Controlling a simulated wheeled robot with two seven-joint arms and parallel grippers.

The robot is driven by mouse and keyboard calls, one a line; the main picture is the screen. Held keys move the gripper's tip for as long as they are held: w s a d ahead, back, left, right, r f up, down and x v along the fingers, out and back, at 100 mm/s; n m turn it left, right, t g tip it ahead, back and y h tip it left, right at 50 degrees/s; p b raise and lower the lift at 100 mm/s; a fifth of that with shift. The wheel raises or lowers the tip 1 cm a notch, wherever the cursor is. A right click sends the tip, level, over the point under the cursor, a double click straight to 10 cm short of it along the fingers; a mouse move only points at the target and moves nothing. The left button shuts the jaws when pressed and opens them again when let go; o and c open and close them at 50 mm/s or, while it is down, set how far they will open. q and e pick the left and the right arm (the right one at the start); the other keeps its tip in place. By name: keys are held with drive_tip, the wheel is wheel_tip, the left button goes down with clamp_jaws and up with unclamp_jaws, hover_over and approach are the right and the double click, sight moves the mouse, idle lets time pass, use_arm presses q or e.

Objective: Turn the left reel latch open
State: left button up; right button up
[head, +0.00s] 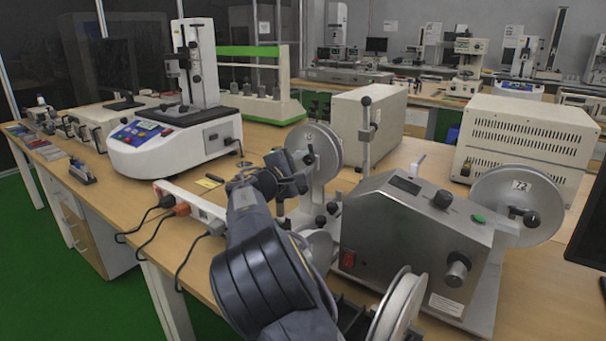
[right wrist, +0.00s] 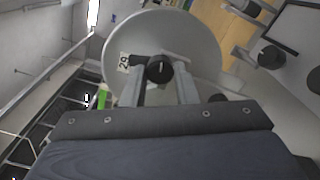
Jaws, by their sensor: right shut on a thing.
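The left reel (head: 327,140) is a pale grey disc standing upright on the left side of the silver winding machine (head: 410,225). Its latch is a small black knob at the disc's centre, shown in the right wrist view (right wrist: 160,68). My right gripper (head: 303,158) reaches the reel from the front left. In the right wrist view its two grey fingers (right wrist: 160,80) are shut on the latch, one on each side. The reel face (right wrist: 190,40) there carries a white number label. The arm and gripper partly cover the reel in the head view. My left gripper is not in view.
A right reel (head: 515,190) with a black latch is on the machine's other side. Another spool (head: 398,308) is at the front. A power strip (head: 190,202) with cables lies left of my arm.

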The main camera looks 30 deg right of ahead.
drive_tip(key=shift+f+m+b, duration=0.1)
drive_tip(key=shift+m+b, duration=0.5)
drive_tip(key=shift+m, duration=0.1)
drive_tip(key=o, duration=1)
drive_tip(key=v, duration=0.8)
